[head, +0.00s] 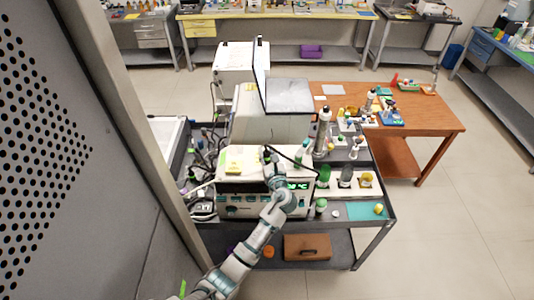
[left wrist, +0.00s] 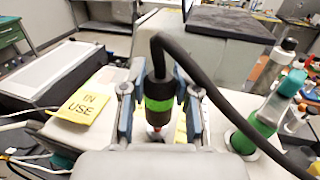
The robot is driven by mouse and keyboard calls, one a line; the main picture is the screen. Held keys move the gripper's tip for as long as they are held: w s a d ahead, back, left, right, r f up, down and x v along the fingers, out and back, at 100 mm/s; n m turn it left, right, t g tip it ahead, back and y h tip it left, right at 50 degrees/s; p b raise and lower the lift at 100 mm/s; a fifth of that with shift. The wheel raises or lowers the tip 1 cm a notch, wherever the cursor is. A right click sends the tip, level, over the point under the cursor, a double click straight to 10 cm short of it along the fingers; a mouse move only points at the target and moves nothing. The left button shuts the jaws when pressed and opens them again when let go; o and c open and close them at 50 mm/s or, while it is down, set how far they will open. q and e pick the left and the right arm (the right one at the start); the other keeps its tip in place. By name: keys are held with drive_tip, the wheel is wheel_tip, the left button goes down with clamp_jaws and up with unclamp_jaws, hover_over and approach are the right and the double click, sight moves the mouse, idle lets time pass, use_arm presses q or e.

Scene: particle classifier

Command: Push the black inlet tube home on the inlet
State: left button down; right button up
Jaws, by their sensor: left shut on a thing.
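My left gripper (head: 270,158) is over the top of the white instrument (head: 235,183) with the green display. In the left wrist view my left gripper (left wrist: 160,92) has a finger on each side of the black inlet tube (left wrist: 207,82) and is shut on its end piece, which has a bright green band. The tube rises from the end piece and bends over to the right. A small orange-brown tip (left wrist: 155,129) shows just below the end piece. I cannot tell whether it is the inlet, or how far the tube sits on it. My right gripper is not in view.
A yellow "IN USE" note (left wrist: 82,106) lies left of the gripper. A laptop (head: 287,95) stands behind. Cables (head: 205,150) crowd the cart's left side. A teal mat (head: 366,210) lies at the right front.

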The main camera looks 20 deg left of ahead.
use_arm(q)
drive_tip(key=shift+f+b, duration=0.6)
drive_tip(key=shift+f, duration=0.55)
drive_tip(key=shift+f, duration=0.25)
drive_tip(key=c, duration=0.8)
unclamp_jaws()
drive_tip(key=v, duration=1.2)
drive_tip(key=shift+f, duration=0.1)
